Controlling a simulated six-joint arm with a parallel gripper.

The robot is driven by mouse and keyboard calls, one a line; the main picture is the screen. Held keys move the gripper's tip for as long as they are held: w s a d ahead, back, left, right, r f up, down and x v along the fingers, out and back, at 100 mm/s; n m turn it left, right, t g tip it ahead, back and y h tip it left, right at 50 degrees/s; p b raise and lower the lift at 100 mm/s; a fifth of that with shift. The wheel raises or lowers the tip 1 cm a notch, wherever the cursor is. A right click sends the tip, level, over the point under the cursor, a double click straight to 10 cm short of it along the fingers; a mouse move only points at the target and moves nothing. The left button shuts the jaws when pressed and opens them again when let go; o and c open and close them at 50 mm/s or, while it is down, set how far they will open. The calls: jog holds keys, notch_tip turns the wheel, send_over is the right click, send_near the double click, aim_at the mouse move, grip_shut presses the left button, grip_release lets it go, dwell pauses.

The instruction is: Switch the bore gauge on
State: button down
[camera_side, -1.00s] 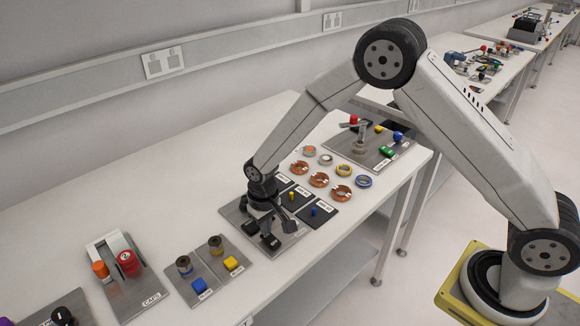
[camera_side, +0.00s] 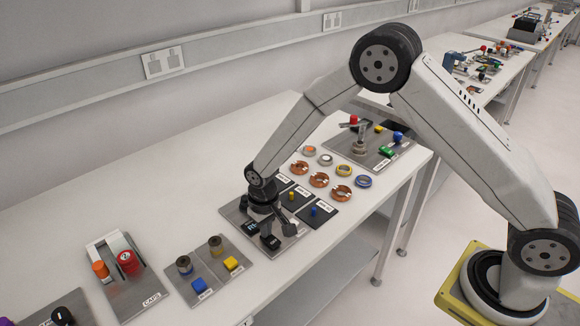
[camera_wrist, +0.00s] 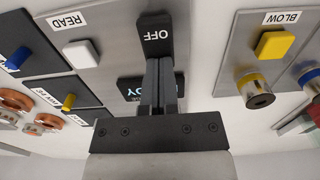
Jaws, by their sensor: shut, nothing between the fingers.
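The bore gauge's grey plate (camera_side: 236,217) lies on the bench under my wrist in the side view. In the wrist view its black switch (camera_wrist: 155,38), marked OFF at its far end, stands at the top middle. My gripper (camera_wrist: 161,66) is shut and empty, its fingertips at the near part of the switch. Whether they touch is not clear. The black display (camera_wrist: 133,88) is partly behind my fingers and shows light letters ending in "DY"; it glows in the side view (camera_side: 250,227). A white button (camera_wrist: 80,52) beside the READ label is to the left.
The neighbouring plate (camera_wrist: 238,25) holds a yellow BLOW button (camera_wrist: 274,45) and a metal cylinder (camera_wrist: 256,88). Black pads with blue (camera_side: 314,211) and yellow knobs lie on the other side, with copper rings (camera_side: 318,180) beyond. Bare bench lies towards the wall.

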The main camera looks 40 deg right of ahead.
jog(key=shift+r, duration=3.45)
jog(key=shift+s+d+r, duration=0.3)
jog(key=shift+d, duration=0.05)
jog(key=s+d+r+t, duration=0.1)
jog(key=s+d+r, duration=0.2)
jog(key=s+d, duration=0.2)
jog(key=s+d+r+t, duration=0.1)
jog(key=s+d+r, duration=0.2)
jog(key=s, duration=0.9)
jog(key=d, duration=0.2)
jog(key=shift+s+d+r+t, duration=0.15)
jog(key=shift+d+t, duration=0.15)
jog(key=shift+d, duration=0.1)
